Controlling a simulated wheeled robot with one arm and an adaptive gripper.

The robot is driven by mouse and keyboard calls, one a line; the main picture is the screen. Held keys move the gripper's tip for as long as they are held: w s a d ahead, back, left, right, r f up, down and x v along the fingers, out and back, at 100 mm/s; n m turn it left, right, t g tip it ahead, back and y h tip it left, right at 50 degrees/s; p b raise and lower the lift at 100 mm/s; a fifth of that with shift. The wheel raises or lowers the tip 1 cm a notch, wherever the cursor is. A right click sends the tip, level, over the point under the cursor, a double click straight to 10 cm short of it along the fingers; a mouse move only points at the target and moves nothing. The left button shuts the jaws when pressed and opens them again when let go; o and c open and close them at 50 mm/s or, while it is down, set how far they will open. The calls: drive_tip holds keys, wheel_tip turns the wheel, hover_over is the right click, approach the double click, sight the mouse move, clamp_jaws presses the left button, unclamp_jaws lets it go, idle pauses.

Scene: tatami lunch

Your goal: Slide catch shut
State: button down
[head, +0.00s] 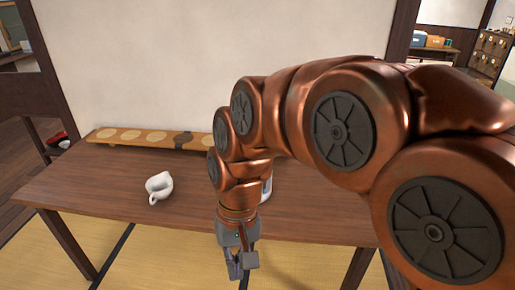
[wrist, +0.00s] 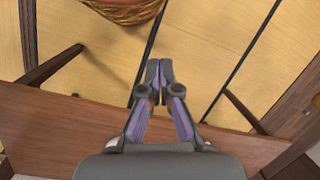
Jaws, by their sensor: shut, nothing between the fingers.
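I cannot make out a catch for certain in either view. A long wooden board (head: 112,137) with pale round spots lies along the back of the low table (head: 110,190), against the wall. My arm hides the board's right part. My gripper (head: 241,273) is shut and empty, pointing down at the table's front edge, well apart from the board. In the wrist view its fingertips (wrist: 153,68) are together above the tatami.
A white and blue thing (head: 267,187) is mostly hidden behind my arm. A wicker basket (wrist: 128,10) sits on the tatami at the top of the wrist view. The table's left front is clear.

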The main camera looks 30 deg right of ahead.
drive_tip(key=w+d+r+m+t+y, duration=0.15)
drive_tip(key=w+d+r+m, duration=0.3)
drive_tip(key=w, duration=0.45)
drive_tip(key=w+d+r+m+t+y, duration=0.1)
drive_tip(key=w+d+r+m+y, duration=0.2)
drive_tip(key=w+d+m, duration=0.45)
drive_tip(key=w+d+m+t, duration=0.2)
drive_tip(key=d+m, duration=0.3)
drive_tip(key=d, duration=0.6)
drive_tip(key=w+d+f+m+t+y+p, duration=0.1)
drive_tip(key=w+d+m+t, duration=0.2)
drive_tip(key=d, duration=0.9)
drive_tip(key=shift+w+m+p, duration=0.3)
drive_tip(key=shift+w+m, duration=0.5)
drive_tip(key=shift+m, duration=0.2)
drive_tip(key=shift+f, duration=0.1)
drive_tip(key=w+a+r+p+x, duration=0.1)
drive_tip(key=p+x, duration=0.3)
drive_tip(key=x, duration=0.8)
drive_tip(key=shift+w+a+r, duration=0.3)
drive_tip(key=shift+a+r, duration=0.05)
drive_tip(key=shift+a, duration=0.2)
